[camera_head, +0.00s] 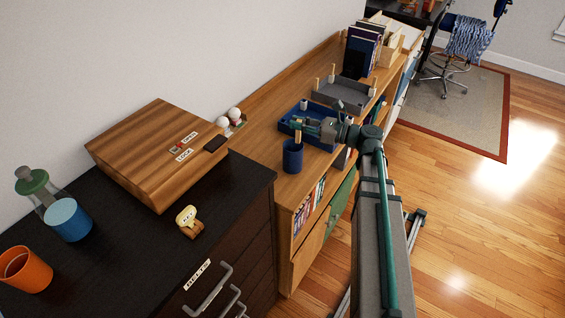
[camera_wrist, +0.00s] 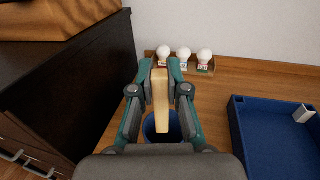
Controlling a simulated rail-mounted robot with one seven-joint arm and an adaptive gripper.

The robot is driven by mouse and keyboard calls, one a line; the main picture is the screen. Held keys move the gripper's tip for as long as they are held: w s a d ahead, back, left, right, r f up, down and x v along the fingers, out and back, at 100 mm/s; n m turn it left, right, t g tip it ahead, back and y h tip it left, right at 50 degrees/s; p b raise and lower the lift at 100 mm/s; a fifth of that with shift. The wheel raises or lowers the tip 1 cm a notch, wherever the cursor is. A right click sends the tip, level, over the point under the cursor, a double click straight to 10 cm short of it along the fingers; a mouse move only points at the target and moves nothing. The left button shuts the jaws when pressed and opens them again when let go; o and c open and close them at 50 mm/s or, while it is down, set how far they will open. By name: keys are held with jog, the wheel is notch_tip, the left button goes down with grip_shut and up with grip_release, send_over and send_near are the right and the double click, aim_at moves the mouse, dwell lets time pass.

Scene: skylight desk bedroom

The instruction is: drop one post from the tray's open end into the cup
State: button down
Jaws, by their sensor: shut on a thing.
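My gripper (camera_head: 298,123) is shut on a pale wooden post (camera_head: 298,135). The post also shows between the fingers in the wrist view (camera_wrist: 161,95). It hangs over the dark blue cup (camera_head: 292,158), which shows behind it in the wrist view (camera_wrist: 174,128). I cannot tell whether its lower end is inside the rim. The blue tray (camera_head: 288,124) lies just behind the cup, partly hidden by my gripper; in the wrist view it is at the right (camera_wrist: 238,125), with a pale grey post (camera_wrist: 304,113) in it.
A grey tray (camera_head: 345,97) with several wooden posts at its edges stands farther back. White bulbs (camera_wrist: 184,53) stand in a small holder by the wall. A dark cabinet (camera_head: 235,205) with a wooden box (camera_head: 140,140) is at left. Books (camera_head: 362,50) stand at the far end.

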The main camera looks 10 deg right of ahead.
aim_at(298, 142)
jog(key=shift+d+f+b, duration=0.1)
jog(key=shift+f+b, duration=2)
jog(key=shift+f, duration=0.85)
jog(key=c, duration=1.1)
grip_release()
jog(key=v, duration=1.2)
jog(key=shift+r, duration=0.1)
